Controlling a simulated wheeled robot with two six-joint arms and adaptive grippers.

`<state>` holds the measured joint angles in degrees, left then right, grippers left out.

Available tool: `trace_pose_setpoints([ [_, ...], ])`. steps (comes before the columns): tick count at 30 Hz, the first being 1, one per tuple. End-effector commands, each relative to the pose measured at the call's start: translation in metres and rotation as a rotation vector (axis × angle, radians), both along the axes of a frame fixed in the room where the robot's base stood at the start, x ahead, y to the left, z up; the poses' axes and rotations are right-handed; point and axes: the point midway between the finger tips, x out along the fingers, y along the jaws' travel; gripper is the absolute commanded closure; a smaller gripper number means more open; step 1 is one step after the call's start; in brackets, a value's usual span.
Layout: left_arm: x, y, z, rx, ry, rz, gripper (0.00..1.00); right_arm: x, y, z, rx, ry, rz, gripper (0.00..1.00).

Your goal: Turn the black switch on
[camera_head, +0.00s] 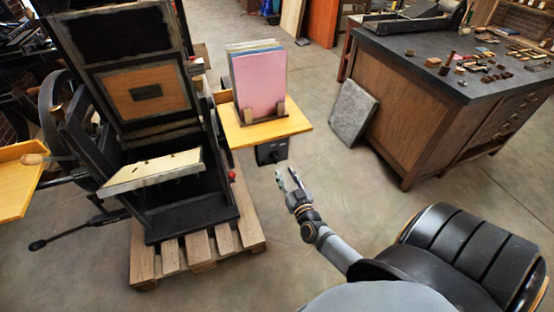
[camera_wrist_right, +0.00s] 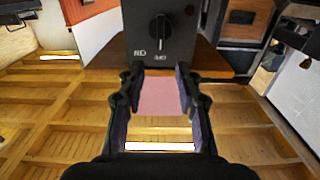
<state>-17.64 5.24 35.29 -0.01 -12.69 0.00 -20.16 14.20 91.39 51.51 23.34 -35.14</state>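The black switch is a dark box (camera_head: 271,152) under the yellow shelf in the head view. In the right wrist view its face carries a round black knob (camera_wrist_right: 160,29) with a pointer line that looks about vertical. White lettering beside the knob appears upside down; one label seems to read ON. My right gripper (camera_head: 287,178) is in front of and below the box in the head view. My left gripper is not in view.
A yellow shelf (camera_head: 294,126) above the box holds pink sheets (camera_head: 259,80) in a wooden rack. A black hand press (camera_head: 190,219) stands on a wooden pallet (camera_head: 172,256) to the left. A wooden cabinet (camera_head: 410,115) and leaning grey slab (camera_head: 352,112) are right. Floor between is clear.

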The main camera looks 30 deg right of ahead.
Motion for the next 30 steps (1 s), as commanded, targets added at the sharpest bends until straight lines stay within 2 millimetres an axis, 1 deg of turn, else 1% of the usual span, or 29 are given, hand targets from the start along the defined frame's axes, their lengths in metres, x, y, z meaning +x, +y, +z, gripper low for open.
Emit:
trace_pose_setpoints([
  [1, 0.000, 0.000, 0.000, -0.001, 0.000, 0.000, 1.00, 0.010, -0.002, 0.001, -0.001, -0.003, 0.000, 0.66],
  [6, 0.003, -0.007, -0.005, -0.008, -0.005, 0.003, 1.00, 0.047, -0.011, 0.000, -0.001, -0.003, 0.000, 0.66],
  [9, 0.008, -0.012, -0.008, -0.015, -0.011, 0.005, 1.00, 0.065, -0.016, 0.000, 0.001, -0.001, 0.000, 0.66],
  [12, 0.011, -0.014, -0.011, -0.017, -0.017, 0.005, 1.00, 0.078, -0.019, -0.001, 0.001, 0.000, 0.000, 0.66],
  [17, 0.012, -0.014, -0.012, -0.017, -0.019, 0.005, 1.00, 0.088, -0.021, -0.001, 0.000, 0.001, 0.001, 0.66],
  [24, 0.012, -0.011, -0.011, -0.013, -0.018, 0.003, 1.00, 0.089, -0.021, 0.000, 0.000, 0.002, 0.001, 0.66],
  [30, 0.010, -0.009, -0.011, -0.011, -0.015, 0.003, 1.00, 0.088, -0.021, 0.000, 0.000, 0.002, 0.001, 0.93],
])
